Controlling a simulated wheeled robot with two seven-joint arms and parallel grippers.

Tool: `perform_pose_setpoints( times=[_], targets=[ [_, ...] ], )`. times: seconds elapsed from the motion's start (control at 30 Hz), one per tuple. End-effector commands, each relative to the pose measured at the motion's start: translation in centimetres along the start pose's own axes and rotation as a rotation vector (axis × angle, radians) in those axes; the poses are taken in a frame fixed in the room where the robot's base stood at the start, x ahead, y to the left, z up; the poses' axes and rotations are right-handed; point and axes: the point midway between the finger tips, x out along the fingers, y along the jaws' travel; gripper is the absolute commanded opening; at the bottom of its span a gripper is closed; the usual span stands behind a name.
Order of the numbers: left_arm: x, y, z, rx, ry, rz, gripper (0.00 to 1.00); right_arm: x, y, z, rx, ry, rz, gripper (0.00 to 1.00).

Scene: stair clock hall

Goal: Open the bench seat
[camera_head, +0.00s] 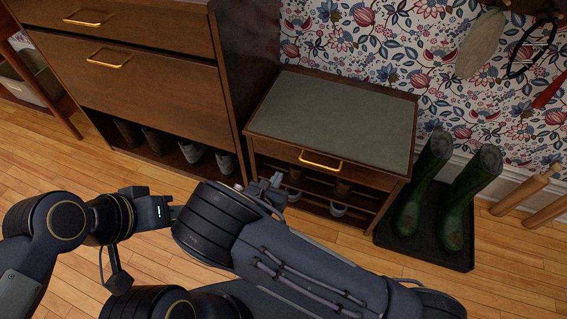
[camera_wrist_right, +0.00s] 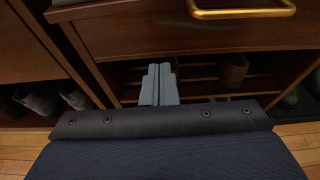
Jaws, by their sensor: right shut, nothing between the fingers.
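The bench (camera_head: 345,180) stands against the papered wall, its grey padded seat (camera_head: 340,120) down and shut. A brass handle (camera_head: 320,161) sits on the front edge of the seat; it also shows at the top of the right wrist view (camera_wrist_right: 243,12). My right gripper (camera_head: 275,181) is in front of the bench, left of the handle and a little lower, not touching it. In the right wrist view its fingers (camera_wrist_right: 159,82) are together and empty, before the open shelves. My left arm comes in from the left; its fingers are not clearly seen.
A tall wooden cabinet (camera_head: 150,90) with brass handles stands just left of the bench, shoes on its low shelf. Green boots (camera_head: 425,185) stand on a black tray (camera_head: 450,252) to the right. Shoes sit on the bench's shelves. Wooden floor (camera_head: 340,250) in front is partly clear.

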Motion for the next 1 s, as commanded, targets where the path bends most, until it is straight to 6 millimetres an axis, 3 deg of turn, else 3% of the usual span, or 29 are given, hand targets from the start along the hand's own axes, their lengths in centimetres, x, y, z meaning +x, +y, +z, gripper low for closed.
perform_pose_setpoints(
  times=[0.5, 0.7, 1.0],
  targets=[
    [2.5, -1.1, 1.3, 0.0, 0.0, 0.0, 0.36, 9.8, -0.2, 0.1, 0.006, 0.0, -0.005, 0.0],
    [2.5, -1.2, 1.3, 0.0, 0.0, 0.0, 0.36, 8.4, -0.1, 2.9, 0.006, 0.001, -0.003, 0.0],
    [2.6, -1.2, 1.3, 0.0, 0.0, 0.0, 0.36, 8.1, -0.2, 3.8, 0.003, 0.003, -0.005, 0.0]
  ],
)
